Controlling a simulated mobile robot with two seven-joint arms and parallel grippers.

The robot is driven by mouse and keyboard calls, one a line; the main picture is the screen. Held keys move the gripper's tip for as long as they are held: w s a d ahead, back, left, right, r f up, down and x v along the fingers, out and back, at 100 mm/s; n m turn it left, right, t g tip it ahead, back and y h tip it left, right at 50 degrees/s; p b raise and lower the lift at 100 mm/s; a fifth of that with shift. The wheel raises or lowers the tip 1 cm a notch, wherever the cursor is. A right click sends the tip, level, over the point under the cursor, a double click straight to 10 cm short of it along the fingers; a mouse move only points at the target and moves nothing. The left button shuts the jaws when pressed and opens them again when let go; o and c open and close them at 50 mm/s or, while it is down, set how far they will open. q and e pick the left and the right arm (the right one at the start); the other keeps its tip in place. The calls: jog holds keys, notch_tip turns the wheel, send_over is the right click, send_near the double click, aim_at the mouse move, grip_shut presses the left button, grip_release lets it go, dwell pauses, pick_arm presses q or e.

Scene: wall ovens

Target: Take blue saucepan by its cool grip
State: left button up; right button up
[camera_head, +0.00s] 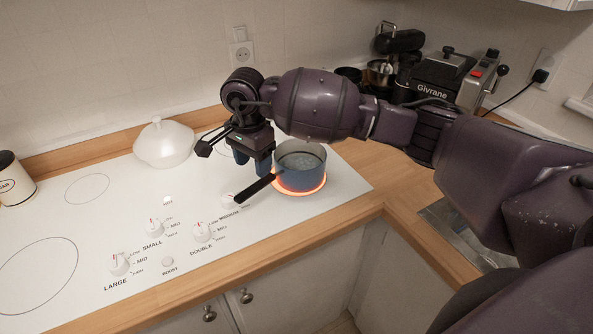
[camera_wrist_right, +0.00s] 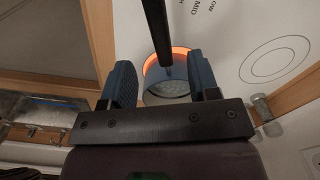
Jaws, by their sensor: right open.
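The blue saucepan (camera_head: 312,178) stands upright on a glowing orange burner ring (camera_head: 318,191), with clear bubbly liquid inside. Its black handle (camera_head: 256,189) points toward the front left, over the hob. My right gripper (camera_head: 253,166) is open and empty, fingers down, just left of the pan and behind the handle. In the wrist view the black handle (camera_wrist_right: 154,28) runs between the lines of the two blue fingers (camera_wrist_right: 160,68), with the pan (camera_wrist_right: 174,88) behind them. I see no contact with the handle. My left gripper is not in view.
A white lidded pot (camera_head: 165,144) stands at the back of the white hob (camera_head: 130,210). Knobs (camera_head: 203,232) line its front. A coffee machine (camera_head: 436,75) and a stand mixer (camera_head: 390,50) stand at the back right. The wooden counter right of the pan is clear.

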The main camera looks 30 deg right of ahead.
aim_at(257, 184)
notch_tip(257, 184, down, 3)
jog(key=shift+f, duration=0.45)
jog(key=f, duration=0.2)
jog(key=f+p, duration=0.1)
jog(key=f, duration=0.1)
jog(key=shift+w+d, duration=0.1)
jog(key=shift+d, duration=0.1)
jog(key=shift+f, duration=0.35)
jog(key=shift+c, duration=1.3)
jog(key=c, duration=0.7)
grip_shut()
